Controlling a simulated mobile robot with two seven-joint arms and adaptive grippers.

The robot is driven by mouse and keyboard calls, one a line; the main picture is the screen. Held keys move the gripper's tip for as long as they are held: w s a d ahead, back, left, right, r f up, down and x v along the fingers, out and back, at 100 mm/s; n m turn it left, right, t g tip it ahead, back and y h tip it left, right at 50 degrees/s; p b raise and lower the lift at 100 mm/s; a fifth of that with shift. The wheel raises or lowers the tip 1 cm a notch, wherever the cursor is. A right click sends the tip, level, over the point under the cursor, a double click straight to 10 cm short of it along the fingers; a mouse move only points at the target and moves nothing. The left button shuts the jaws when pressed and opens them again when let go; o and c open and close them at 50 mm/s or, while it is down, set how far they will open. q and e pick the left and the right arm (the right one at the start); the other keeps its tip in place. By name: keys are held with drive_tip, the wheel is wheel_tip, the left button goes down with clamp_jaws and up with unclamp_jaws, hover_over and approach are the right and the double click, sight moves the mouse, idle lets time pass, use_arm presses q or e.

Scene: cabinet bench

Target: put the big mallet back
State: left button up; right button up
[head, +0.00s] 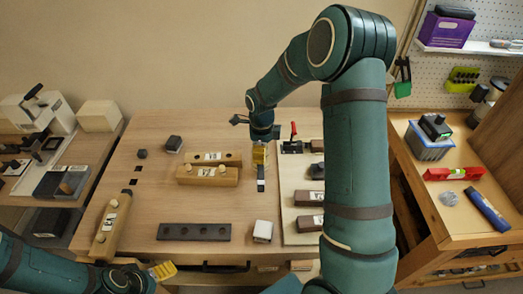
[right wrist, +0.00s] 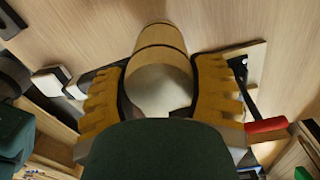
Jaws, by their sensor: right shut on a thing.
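My right gripper (head: 260,155) is above the middle of the bench, pointing down. In the right wrist view its yellow fingers (right wrist: 160,95) are closed on both sides of a round wooden piece with dark rings and a pale rounded end. I take this piece to be the big mallet (right wrist: 160,60); the rest of it is hidden by the fingers and my wrist. In the head view the gripper mostly covers it. My left gripper (head: 160,271) is low at the left front, near a wooden block; its finger gap is not clear.
Wooden blocks with holes and knobs (head: 208,176) lie left of the right gripper. A dark strip with holes (head: 193,232) and a white block (head: 263,231) are nearer the front. A pale board (head: 288,210) with dark-topped blocks lies right. A red-handled clamp (head: 293,132) stands behind it.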

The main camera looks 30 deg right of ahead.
drive_tip(key=shift+f+b, duration=1.45)
drive_tip(key=shift+f, duration=0.45)
idle(2.0)
drive_tip(key=o, duration=1.4)
drive_tip(key=shift+o, duration=0.3)
drive_tip(key=shift+r, duration=0.15)
drive_tip(key=shift+r+p, duration=2.6)
drive_tip(key=shift+r, duration=0.85)
drive_tip(key=shift+f, duration=0.15)
